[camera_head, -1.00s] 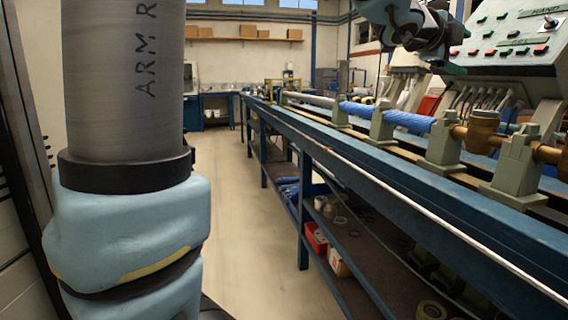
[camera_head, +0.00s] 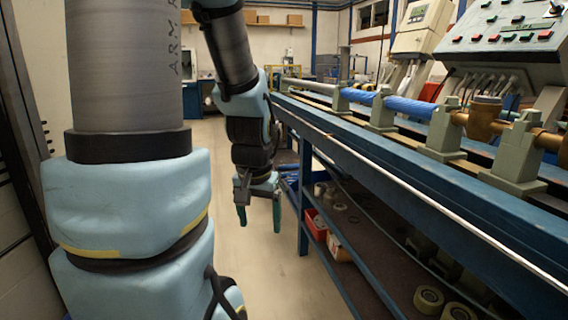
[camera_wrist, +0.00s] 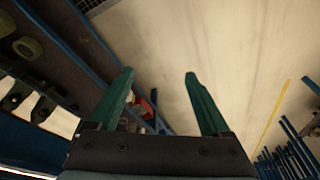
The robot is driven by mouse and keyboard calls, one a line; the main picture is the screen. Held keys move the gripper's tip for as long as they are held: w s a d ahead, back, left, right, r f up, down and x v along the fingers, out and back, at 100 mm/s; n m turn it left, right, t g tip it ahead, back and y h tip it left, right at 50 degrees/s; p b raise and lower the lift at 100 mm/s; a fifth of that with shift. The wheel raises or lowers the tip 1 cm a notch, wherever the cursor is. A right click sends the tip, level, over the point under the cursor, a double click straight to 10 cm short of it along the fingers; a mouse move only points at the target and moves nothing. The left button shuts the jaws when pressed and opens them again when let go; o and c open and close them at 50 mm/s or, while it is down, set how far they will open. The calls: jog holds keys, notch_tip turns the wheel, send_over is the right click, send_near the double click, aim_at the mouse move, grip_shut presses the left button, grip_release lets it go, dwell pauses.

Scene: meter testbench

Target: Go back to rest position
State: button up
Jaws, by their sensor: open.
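My gripper (camera_head: 259,216) hangs pointing down in the head view, over the floor just left of the blue bench. Its two green fingers are apart with nothing between them. The wrist view also shows my gripper (camera_wrist: 160,88) open and empty, with pale floor beyond the fingertips. My arm comes down from the top of the head view and bends beside the bench edge.
The long blue bench (camera_head: 400,185) runs along the right and carries pipes, grey supports and a brass meter (camera_head: 484,118). A control panel (camera_head: 510,40) stands above it. The lower shelf (camera_head: 385,235) holds rolls and a red box (camera_head: 316,224). The floor (camera_head: 285,285) is clear.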

jog(key=s+a+f+n+g, duration=0.1)
jog(key=s+a+f+n, duration=0.1)
jog(key=s, duration=0.2)
notch_tip(320, 180, up, 17)
jog(key=p, duration=1.6)
jog(key=shift+w+d+f, duration=0.15)
jog(key=shift+w+d, duration=0.15)
jog(key=shift+w, duration=0.05)
dwell(1.2)
